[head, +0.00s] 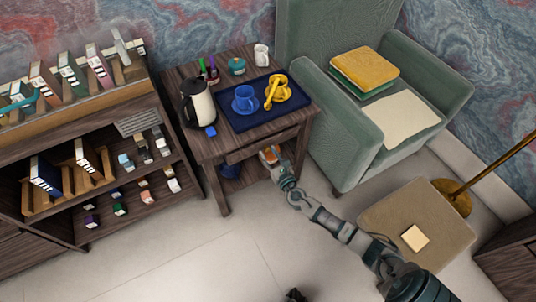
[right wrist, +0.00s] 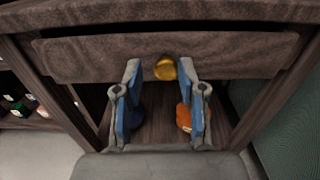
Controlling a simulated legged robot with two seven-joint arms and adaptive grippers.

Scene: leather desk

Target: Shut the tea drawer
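The tea drawer's wooden front (head: 262,146) is in the side table below its top. In the right wrist view the drawer front (right wrist: 85,58) spans the picture, with a round gold knob (right wrist: 165,68) at its lower middle. How far the drawer stands out is hard to tell. My right gripper (head: 270,157) is at the drawer front. In the right wrist view its two fingers (right wrist: 160,72) are apart, one on each side of the knob; contact is not clear. A dark piece at the head view's bottom edge may be my left gripper (head: 295,295); its fingers cannot be made out.
Blue and orange items (right wrist: 183,116) sit below the drawer. A green armchair (head: 350,125) stands close right, a shelf unit (head: 110,185) left. The front floor is mostly clear.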

